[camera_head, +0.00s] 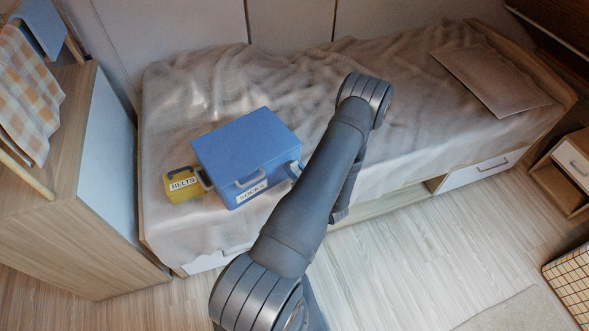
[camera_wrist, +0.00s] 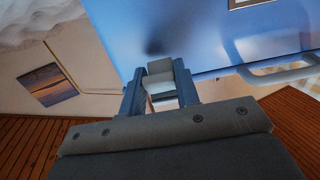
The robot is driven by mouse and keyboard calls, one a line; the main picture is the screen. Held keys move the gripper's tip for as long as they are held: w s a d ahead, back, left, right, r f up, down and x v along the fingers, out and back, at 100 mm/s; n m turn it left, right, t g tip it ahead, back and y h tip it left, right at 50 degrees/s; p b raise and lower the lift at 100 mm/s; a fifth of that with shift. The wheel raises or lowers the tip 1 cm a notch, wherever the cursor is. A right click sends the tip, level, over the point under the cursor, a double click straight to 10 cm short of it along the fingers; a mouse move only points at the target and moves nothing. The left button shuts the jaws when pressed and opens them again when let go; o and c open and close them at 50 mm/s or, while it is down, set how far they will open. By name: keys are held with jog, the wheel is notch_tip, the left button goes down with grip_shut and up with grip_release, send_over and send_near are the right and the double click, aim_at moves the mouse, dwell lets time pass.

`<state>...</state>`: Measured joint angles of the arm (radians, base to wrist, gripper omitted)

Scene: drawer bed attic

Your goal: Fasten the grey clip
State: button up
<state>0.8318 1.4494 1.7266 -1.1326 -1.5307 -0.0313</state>
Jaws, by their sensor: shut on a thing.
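The blue box (camera_head: 245,150) labelled SOCKS stands on the bed, with a pale handle (camera_head: 251,178) on its front; its blue side fills the top of the wrist view (camera_wrist: 220,40). The grey clip (camera_wrist: 160,70) is a pale grey block against that side. My gripper (camera_wrist: 160,88) is shut on the clip, one finger on each side of it. In the head view the gripper is at the box's right front corner, mostly hidden by my arm. I cannot tell whether the clip is latched.
A small yellow box (camera_head: 182,185) labelled BELTS stands just left of the blue box. A grey loop (camera_head: 204,179) shows between them. The rumpled bedspread (camera_head: 400,70) is clear to the right, up to a pillow (camera_head: 490,78). A wooden cabinet (camera_head: 85,180) stands left.

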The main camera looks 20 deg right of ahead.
jog(key=g, duration=0.1)
jog(key=r+g, duration=0.1)
jog(key=g+h, duration=0.1)
jog(key=shift+w+r, duration=0.25)
jog(key=shift+w+a+r+g+h, duration=0.15)
jog(key=shift+r+g+h, duration=0.1)
jog(key=shift+g, duration=0.6)
jog(key=shift+w+r+g+h, duration=0.15)
jog(key=shift+g+h, duration=0.05)
jog(key=shift+g, duration=0.6)
jog(key=shift+w+a+r+g+h, duration=0.15)
jog(key=shift+r+g+h, duration=0.1)
jog(key=shift+g, duration=0.6)
jog(key=shift+d, duration=0.1)
jog(key=o, duration=1)
jog(key=v, duration=1.7)
jog(key=shift+r, duration=0.2)
